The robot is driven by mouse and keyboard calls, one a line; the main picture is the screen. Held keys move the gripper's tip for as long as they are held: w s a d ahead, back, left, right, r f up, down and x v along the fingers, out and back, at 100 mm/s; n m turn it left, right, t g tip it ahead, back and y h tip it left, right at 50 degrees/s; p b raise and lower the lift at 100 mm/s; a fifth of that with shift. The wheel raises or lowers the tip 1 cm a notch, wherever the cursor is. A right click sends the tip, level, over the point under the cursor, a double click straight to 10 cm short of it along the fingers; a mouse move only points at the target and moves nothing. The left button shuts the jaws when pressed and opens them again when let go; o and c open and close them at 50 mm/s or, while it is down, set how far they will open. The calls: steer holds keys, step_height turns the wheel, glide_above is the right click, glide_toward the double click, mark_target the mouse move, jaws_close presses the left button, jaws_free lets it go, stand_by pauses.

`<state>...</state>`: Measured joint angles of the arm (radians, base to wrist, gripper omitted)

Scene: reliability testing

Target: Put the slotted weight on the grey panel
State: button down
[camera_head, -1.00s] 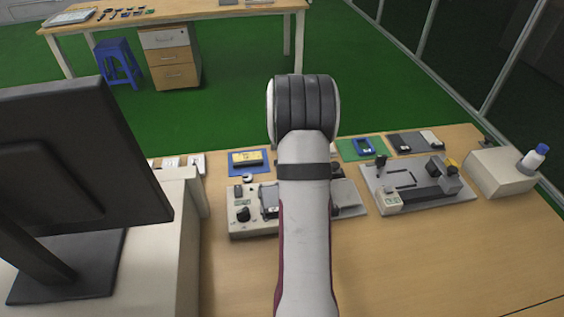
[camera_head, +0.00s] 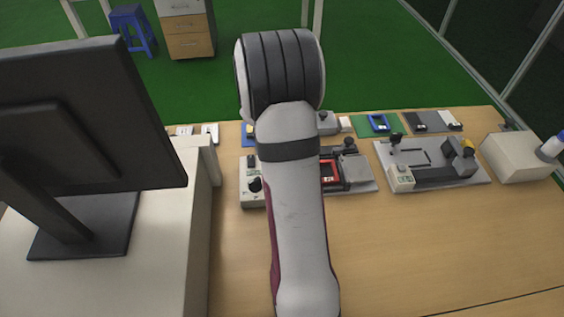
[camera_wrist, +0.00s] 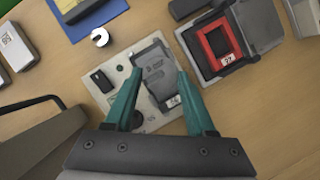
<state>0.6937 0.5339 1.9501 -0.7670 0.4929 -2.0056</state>
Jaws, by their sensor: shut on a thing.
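A silver C-shaped piece that looks like the slotted weight (camera_wrist: 99,37) lies on the table in the wrist view, beside a blue mat. It is ahead and left of my fingers and apart from them. My gripper (camera_wrist: 158,72) has its two teal fingers either side of a dark grey labelled block (camera_wrist: 154,66), shut on it over a pale test fixture (camera_wrist: 108,92). Whether the block still touches the fixture is unclear. In the head view my arm hides the gripper and the weight. The grey panel (camera_head: 436,114) lies at the back right, with a black and a white item on it.
A fixture with a red-framed device (camera_wrist: 222,46) stands right of my fingers. A green mat (camera_head: 362,127), a grey fixture (camera_head: 440,180) and a white box (camera_head: 515,158) are to the right. A monitor (camera_head: 85,130) stands at left. The front table is clear.

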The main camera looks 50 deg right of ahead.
steer(key=shift+f, duration=2)
steer(key=shift+c, duration=1.2)
jaws_free()
steer(key=shift+f, duration=0.15)
steer(key=w+v, duration=0.1)
steer(key=v, duration=1.1)
steer(key=s+a+r+m+y, duration=0.2)
steer(key=s+a+m, duration=0.4)
steer(key=a+m, duration=0.2)
steer(key=s+a+r+m+y, duration=0.2)
steer(key=s+a+m, duration=0.3)
steer(key=a+m, duration=0.4)
steer(key=s+a+r+m+g+y, duration=0.1)
steer(key=s+a+m, duration=0.5)
steer(key=a, duration=0.8)
steer(key=r+m+y, duration=0.1)
steer(key=m, duration=0.1)
steer(key=shift+s+m, duration=0.3)
steer(key=shift+s, duration=0.05)
